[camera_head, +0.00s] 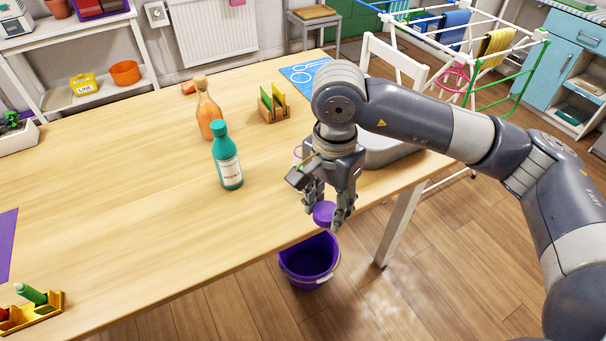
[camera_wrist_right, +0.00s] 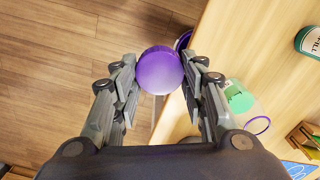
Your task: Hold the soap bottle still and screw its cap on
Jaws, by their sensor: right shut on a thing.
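My right gripper (camera_head: 329,212) is shut on a purple round cap (camera_head: 324,212) and holds it in the air around the table's front edge, above the bucket in the head view. In the right wrist view the cap (camera_wrist_right: 160,71) sits between the fingertips of my right gripper (camera_wrist_right: 160,80). A pale see-through object with green in it (camera_wrist_right: 241,98) and a purple ring (camera_wrist_right: 257,125) stands on the table beside the gripper; it may be the soap bottle. The gripper mostly hides it in the head view. My left gripper is not in view.
A teal labelled bottle (camera_head: 228,165) and an orange bottle (camera_head: 207,112) stand on the wooden table (camera_head: 120,190). A wooden rack (camera_head: 273,108) stands behind. A grey basin (camera_head: 395,152) is by my right arm. A purple bucket (camera_head: 310,263) is on the floor. The table's left middle is clear.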

